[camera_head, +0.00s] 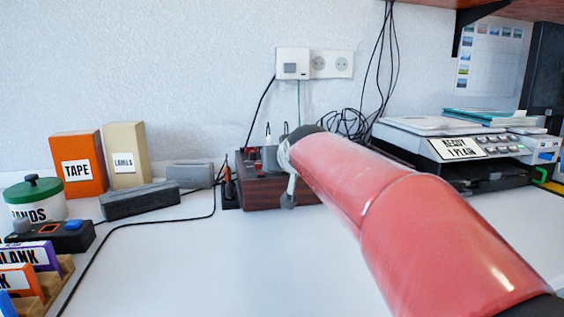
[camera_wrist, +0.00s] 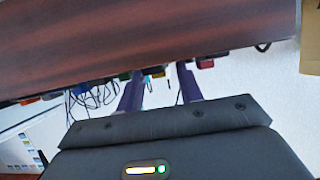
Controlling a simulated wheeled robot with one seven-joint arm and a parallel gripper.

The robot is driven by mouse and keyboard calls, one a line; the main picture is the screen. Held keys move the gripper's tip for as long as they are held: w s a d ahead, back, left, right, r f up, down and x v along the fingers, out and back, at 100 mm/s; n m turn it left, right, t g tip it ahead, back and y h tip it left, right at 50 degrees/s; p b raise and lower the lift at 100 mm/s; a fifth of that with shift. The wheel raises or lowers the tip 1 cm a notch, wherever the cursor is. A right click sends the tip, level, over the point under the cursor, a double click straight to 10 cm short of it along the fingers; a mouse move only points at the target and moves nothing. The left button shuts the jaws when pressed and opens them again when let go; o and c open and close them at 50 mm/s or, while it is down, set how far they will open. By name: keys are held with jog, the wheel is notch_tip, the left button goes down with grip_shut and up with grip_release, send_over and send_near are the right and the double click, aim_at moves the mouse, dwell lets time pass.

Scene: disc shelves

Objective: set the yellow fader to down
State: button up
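A box with dark wood-coloured sides (camera_head: 262,193) stands against the wall in the head view, partly behind my red arm. Its side fills the top of the wrist view (camera_wrist: 140,38). Small coloured caps show along its edge there, among them a yellow-orange one (camera_wrist: 154,73), likely the yellow fader. Its slot and setting are hidden. My gripper (camera_wrist: 161,80) has its two purple fingers apart, one on each side of the yellow-orange cap in the picture. I cannot tell whether they touch it. In the head view the fingers are mostly hidden.
Red caps (camera_wrist: 205,63) and a green one (camera_wrist: 125,76) sit near the fingers. Left of the box are a grey block (camera_head: 140,200), a tape box (camera_head: 78,165) and a labels box (camera_head: 126,155). A printer (camera_head: 455,150) stands right.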

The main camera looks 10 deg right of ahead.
jog(key=v, duration=0.7)
jog(key=shift+s, duration=0.35)
jog(key=shift+r, duration=0.15)
